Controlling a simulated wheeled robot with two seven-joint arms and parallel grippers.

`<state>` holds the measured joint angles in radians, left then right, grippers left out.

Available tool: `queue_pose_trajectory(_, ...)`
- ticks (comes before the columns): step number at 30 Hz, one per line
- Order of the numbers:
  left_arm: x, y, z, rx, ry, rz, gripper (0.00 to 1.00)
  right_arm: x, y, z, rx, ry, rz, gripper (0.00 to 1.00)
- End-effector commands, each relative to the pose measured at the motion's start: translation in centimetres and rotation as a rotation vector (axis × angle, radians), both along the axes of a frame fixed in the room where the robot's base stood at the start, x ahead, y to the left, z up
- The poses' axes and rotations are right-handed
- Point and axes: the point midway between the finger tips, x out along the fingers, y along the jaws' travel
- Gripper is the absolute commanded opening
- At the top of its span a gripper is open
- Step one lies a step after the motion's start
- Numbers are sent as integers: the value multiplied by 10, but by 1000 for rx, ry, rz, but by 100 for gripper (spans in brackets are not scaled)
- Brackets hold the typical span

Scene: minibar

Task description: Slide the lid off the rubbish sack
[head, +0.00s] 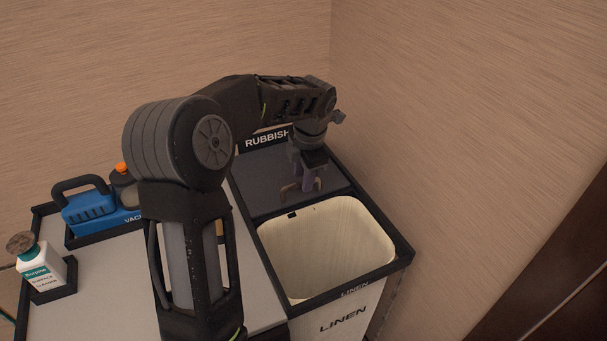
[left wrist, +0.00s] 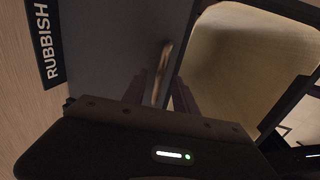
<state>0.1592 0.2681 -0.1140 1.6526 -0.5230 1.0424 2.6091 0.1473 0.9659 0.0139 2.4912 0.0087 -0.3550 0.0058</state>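The dark grey lid (head: 264,179) lies flat over the rubbish compartment, beside the "RUBBISH" label, and also fills the upper middle of the left wrist view (left wrist: 112,45). A thin brass-coloured handle (left wrist: 162,72) stands on it. My left gripper (head: 303,187) points down at the lid near its edge by the linen opening. Its fingers (left wrist: 160,92) stand on either side of the handle, apart, with a gap showing. Contact with the handle cannot be made out. The sack is hidden under the lid. My right gripper is not in view.
The open linen compartment (head: 286,291), with a pale liner, lies directly in front of the lid. Walls stand close behind and to the right. My left arm crosses above the cart.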

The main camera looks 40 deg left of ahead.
Motion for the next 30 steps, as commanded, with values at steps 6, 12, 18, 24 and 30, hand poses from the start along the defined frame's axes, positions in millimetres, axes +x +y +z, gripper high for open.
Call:
queue_pose_trajectory(6, 0, 1, -6, 0, 0, 0, 34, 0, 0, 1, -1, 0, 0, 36)
queue_pose_trajectory(12, 0, 1, -6, 0, -1, 0, 29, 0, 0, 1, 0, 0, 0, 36)
queue_pose_trajectory(18, 1, 1, -6, 0, -1, 0, 12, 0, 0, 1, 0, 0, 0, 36)
queue_pose_trajectory(24, 1, 1, -5, 0, -1, 0, 0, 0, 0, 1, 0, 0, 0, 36)
queue_pose_trajectory(30, 1, 1, -5, 0, -1, 0, 0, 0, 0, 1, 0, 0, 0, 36)
